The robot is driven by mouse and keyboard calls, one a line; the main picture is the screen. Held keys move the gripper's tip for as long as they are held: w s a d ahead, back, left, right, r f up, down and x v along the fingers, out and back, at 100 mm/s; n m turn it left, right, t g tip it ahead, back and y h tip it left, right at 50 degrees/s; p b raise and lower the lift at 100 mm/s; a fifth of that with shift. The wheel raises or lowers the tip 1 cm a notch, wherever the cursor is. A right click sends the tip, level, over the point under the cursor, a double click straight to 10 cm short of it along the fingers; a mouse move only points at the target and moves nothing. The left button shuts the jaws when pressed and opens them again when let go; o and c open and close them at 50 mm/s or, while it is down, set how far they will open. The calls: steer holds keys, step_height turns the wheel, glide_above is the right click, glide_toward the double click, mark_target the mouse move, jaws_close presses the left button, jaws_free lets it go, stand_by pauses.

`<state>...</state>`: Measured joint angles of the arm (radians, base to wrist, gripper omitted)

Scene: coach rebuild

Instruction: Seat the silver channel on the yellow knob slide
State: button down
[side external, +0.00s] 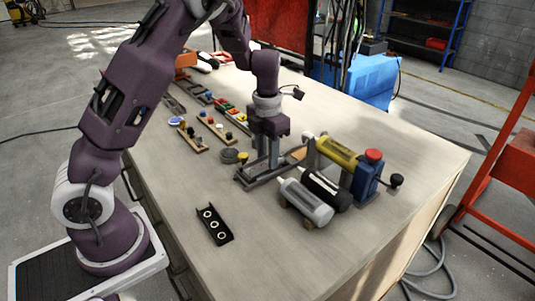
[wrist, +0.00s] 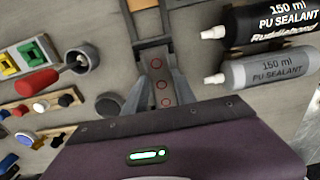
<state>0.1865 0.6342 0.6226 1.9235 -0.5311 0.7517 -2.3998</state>
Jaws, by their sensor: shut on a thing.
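My gripper (side external: 267,163) points down over a long grey slide frame (side external: 247,182) in the side view. In the wrist view my gripper (wrist: 160,100) is shut on the silver channel (wrist: 160,84), a narrow grey strip with red rings between the fingers. A yellow knob (side external: 243,158) shows just left of my fingers in the side view and appears to belong to the slide. The knob is not distinguishable in the wrist view. The channel is low over or in the frame; whether it touches cannot be told. Its near end is hidden by my gripper.
A black channel with white rings (side external: 212,225) lies at the front. Knob and switch boards (side external: 215,128) lie behind left. The front right tabletop is clear.

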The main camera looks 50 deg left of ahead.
mark_target(267, 163)
steer(key=shift+f, duration=0.2)
stand_by(0.5)
steer(key=c, duration=0.5)
jaws_free()
steer(key=shift+r, duration=3)
